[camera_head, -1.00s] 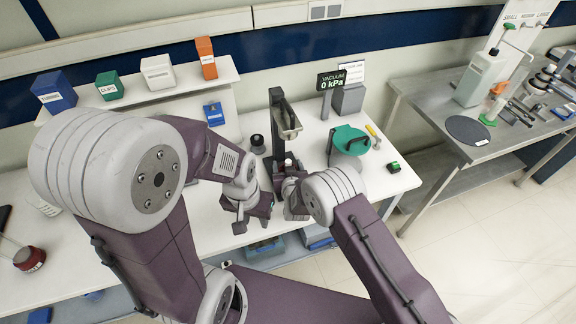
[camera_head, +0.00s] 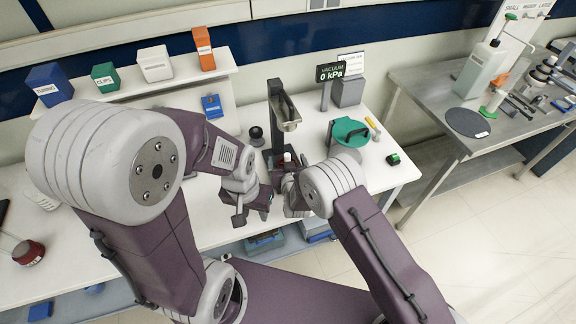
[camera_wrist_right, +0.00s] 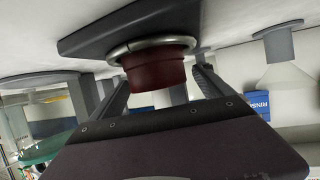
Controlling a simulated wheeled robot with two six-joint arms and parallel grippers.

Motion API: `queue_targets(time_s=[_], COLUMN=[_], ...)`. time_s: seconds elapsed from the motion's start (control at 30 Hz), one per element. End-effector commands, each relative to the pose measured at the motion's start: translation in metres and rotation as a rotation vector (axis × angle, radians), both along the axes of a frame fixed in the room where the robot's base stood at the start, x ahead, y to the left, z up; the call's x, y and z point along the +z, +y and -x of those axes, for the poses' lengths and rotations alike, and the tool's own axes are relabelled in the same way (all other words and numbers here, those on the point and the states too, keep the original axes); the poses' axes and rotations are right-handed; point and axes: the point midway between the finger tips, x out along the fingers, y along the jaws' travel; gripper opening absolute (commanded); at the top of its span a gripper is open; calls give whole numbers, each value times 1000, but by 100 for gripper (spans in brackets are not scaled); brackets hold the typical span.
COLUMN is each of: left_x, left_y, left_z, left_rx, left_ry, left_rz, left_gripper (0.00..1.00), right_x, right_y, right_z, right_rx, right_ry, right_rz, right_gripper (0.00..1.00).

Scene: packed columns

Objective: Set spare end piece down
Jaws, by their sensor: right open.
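A dark red round end piece (camera_wrist_right: 155,76) sits in a metal ring on a dark base (camera_wrist_right: 110,28) in the right wrist view. My right gripper (camera_wrist_right: 162,88) is open, with one finger on each side of the red piece; whether they touch it I cannot tell. In the head view my right gripper (camera_head: 288,184) is at the foot of a dark upright stand (camera_head: 276,120), mostly hidden by its wrist. My left gripper (camera_head: 250,212) is beside it, pointing down over the front of the white table; its jaw gap is unclear.
Labelled boxes stand on the back shelf. A blue RINSE box (camera_wrist_right: 257,105) shows in the right wrist view. A steel bench (camera_head: 440,80) stands at right.

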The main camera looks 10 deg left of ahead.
Motion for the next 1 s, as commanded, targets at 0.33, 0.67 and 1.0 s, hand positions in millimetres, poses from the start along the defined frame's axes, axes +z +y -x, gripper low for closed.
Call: queue_targets(time_s=[0.33, 0.67, 1.0], left_x=[-65, -76, -75], left_y=[0, 0, 0], left_z=[0, 0, 0], left_rx=[0, 0, 0], left_ry=[0, 0, 0], left_rz=[0, 0, 0], left_gripper=[36, 36, 36], right_x=[13, 28, 29], right_y=[-16, -25, -38], right_z=[43, 65, 60], right_rx=[1, 0, -13], right_ry=[-2, -1, 39], right_rz=[-2, -1, 2], right_gripper=[90, 90, 90])
